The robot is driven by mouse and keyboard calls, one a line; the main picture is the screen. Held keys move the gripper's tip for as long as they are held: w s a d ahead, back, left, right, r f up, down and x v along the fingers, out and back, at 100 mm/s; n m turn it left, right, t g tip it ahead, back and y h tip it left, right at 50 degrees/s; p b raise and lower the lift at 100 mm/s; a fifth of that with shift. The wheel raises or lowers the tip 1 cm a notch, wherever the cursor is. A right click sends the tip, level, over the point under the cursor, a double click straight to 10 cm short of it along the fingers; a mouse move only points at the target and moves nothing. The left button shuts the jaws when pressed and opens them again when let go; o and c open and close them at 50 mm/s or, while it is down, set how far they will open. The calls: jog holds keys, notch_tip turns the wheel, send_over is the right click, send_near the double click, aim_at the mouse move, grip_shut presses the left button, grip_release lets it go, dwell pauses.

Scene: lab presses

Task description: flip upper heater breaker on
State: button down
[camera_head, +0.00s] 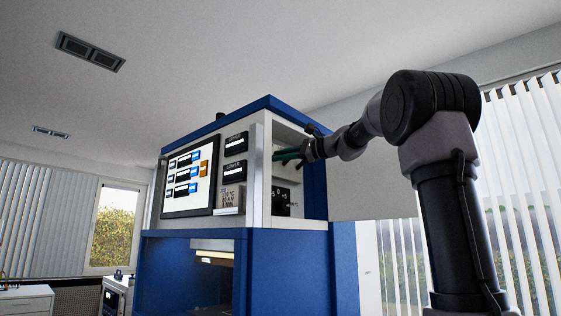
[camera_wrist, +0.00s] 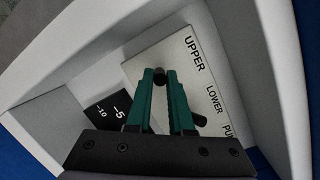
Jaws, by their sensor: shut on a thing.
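The breaker panel (camera_wrist: 178,48) is a pale plate with the labels UPPER, LOWER and a partly hidden one starting with PU, inside a recess. My gripper (camera_wrist: 160,76) has teal fingers and reaches into this recess. It is shut on the upper heater breaker (camera_wrist: 159,80), a small black lever by the UPPER label. The lower breaker (camera_wrist: 198,120) is a black lever partly behind the right finger. In the head view my gripper (camera_head: 289,156) enters the open side compartment (camera_head: 268,190) of the blue and white press. The breakers cannot be made out there.
The recess's pale walls (camera_wrist: 75,65) stand close around my gripper. A black dial plate (camera_wrist: 108,108) marked -5 and -10 lies to its left. The press's front carries a lit screen (camera_head: 188,176) and UPPER and LOWER displays (camera_head: 235,145).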

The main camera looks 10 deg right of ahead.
jog(key=shift+w+a+r+m+g+h, duration=0.15)
jog(key=shift+r+m+g+h, duration=0.1)
jog(key=shift+r+g+h, duration=0.55)
jog(key=shift+w+a+r+m+g+h, duration=0.2)
jog(key=shift+r+g+h, duration=0.25)
jog(key=shift+g+h, duration=0.5)
jog(key=c, duration=0.8)
grip_release()
jog(key=v, duration=1.1)
